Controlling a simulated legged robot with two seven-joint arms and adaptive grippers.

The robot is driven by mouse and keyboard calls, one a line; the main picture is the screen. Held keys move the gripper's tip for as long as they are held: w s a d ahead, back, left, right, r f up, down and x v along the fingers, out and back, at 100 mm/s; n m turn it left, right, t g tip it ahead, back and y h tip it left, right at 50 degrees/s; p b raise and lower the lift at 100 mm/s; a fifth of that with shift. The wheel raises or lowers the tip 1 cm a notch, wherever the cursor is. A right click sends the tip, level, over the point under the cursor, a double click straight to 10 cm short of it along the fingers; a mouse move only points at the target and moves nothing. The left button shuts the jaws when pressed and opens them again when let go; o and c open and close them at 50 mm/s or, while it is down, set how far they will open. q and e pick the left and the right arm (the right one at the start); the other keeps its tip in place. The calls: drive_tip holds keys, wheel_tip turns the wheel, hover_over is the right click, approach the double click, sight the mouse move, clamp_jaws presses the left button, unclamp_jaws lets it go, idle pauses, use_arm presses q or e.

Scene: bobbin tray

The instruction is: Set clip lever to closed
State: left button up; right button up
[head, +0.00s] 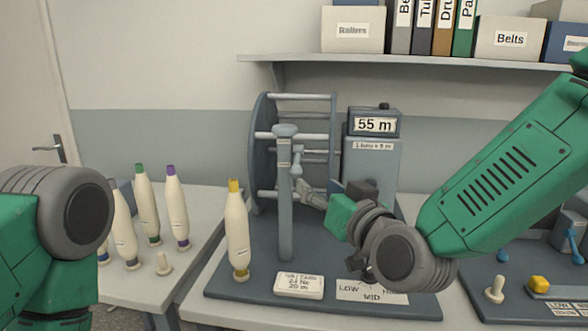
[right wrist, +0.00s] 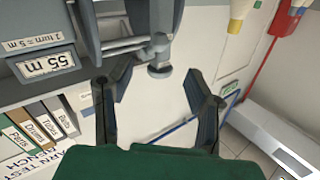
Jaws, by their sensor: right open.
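A wrap reel (head: 262,150) with pale bars stands on a dark base plate. In front of it rises a grey upright arm (head: 286,215) with a rounded cap, and a small light-grey lever-like piece (head: 297,160) sits at its upper right. I cannot tell for certain whether this is the clip lever or how it is set. My right gripper (head: 318,196) is just right of the upright arm, pointing left. In the right wrist view its open, empty fingers (right wrist: 160,88) stand apart, with a grey rounded cap (right wrist: 160,71) beyond them. My left gripper is out of frame.
A yellow-tipped bobbin (head: 237,230) stands left of the upright arm. Several bobbins (head: 147,205) stand on the left table. A counter box (head: 373,124) reads 55 m. Labels (head: 299,285) lie at the base's front. A shelf (head: 420,64) with binders runs above.

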sight(299, 173)
drive_tip(key=p+x, duration=0.1)
drive_tip(key=x, duration=0.8)
drive_tip(key=shift+w, duration=0.15)
drive_tip(key=shift+w+a+f, duration=0.1)
drive_tip(key=shift+w+a, duration=0.25)
drive_tip(key=shift+d, duration=0.1)
drive_tip(key=shift+d, duration=0.1)
clamp_jaws()
